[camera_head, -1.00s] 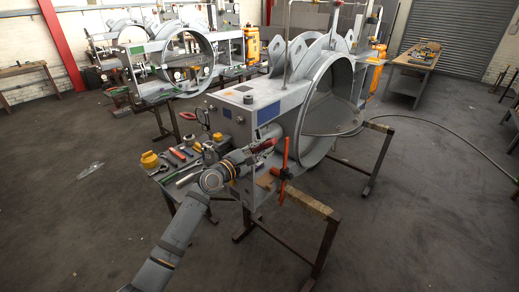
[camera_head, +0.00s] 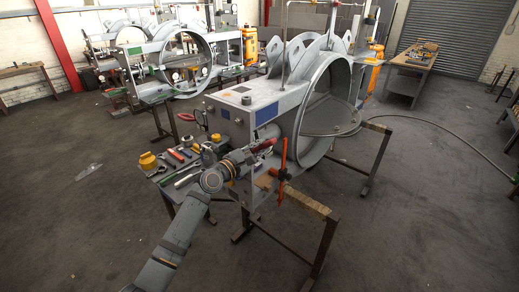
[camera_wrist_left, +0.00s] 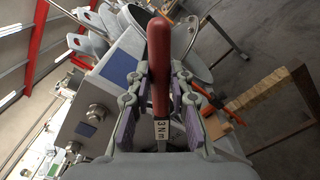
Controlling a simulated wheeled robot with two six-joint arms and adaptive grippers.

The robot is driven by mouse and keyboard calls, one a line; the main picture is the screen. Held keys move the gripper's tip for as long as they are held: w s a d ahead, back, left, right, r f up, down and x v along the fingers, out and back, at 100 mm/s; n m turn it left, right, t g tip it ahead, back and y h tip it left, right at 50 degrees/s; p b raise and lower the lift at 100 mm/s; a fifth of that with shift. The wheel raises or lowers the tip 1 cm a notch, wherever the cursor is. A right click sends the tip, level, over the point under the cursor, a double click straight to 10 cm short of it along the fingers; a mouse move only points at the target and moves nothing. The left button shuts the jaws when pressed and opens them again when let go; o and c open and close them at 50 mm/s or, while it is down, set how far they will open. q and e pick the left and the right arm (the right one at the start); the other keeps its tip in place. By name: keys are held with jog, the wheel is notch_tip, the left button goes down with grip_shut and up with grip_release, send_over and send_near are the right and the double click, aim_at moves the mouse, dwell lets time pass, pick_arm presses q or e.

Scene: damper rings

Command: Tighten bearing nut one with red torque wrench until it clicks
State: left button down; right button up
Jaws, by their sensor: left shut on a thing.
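My left gripper (camera_head: 246,154) is beside the near end of the grey damper housing (camera_head: 262,103). It is shut on the red torque wrench (camera_head: 264,144). In the left wrist view the red handle (camera_wrist_left: 159,62) stands between the gripper's two fingers (camera_wrist_left: 160,105), with a white "3 Nm" label at its lower end. The wrench's head is hidden, and I cannot make out bearing nut one or whether the wrench sits on it. My right gripper is out of view.
An orange-red clamp (camera_head: 283,158) stands just right of the wrench. A tool table (camera_head: 165,178) with several tools and a yellow item (camera_head: 148,160) is on the left. Trestles (camera_head: 318,235) carry the housing.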

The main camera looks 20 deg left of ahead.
pick_arm(q)
jog(key=shift+w+r, duration=0.1)
jog(key=shift+w, duration=0.05)
jog(key=shift+w+d, duration=0.2)
jog(key=shift+w, duration=0.15)
jog(key=c, duration=1.1)
grip_release()
jog(key=shift+c, duration=0.4)
jog(key=shift+s, duration=0.1)
jog(key=c, duration=0.3)
jog(key=shift+c, duration=0.2)
